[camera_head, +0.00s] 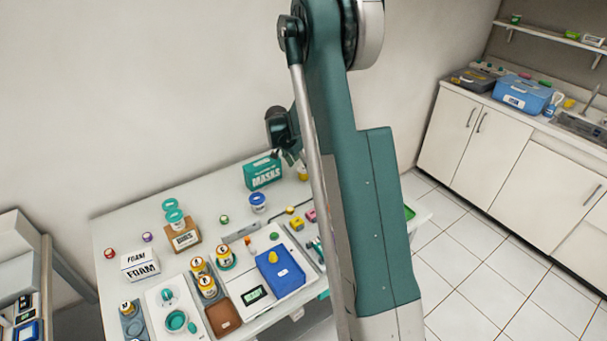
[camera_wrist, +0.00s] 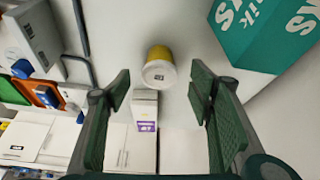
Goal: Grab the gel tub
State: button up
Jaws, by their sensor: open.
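A small yellow and white tub (camera_wrist: 159,72) stands ahead of my open fingers in the wrist view, between their tips and a little beyond them. Its label is too small to read, so I cannot confirm it is the gel tub. In the head view a yellow tub (camera_head: 303,174) shows beside the green masks box, partly hidden by my arm. My gripper (camera_wrist: 160,88) is open and empty. In the head view my gripper (camera_head: 290,157) is above the back of the table, near the masks box, mostly hidden by the arm.
The green masks box (camera_head: 263,172) is close on the right in the wrist view (camera_wrist: 262,35). A white tub with a blue lid (camera_head: 258,202) stands in front of it. A white box with a purple label (camera_wrist: 144,118) lies below the yellow tub in the wrist view.

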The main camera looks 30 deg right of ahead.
aim_at(303, 168)
jog(key=shift+x, duration=1.9)
jog(key=shift+c, duration=0.5)
jog(key=c, duration=0.9)
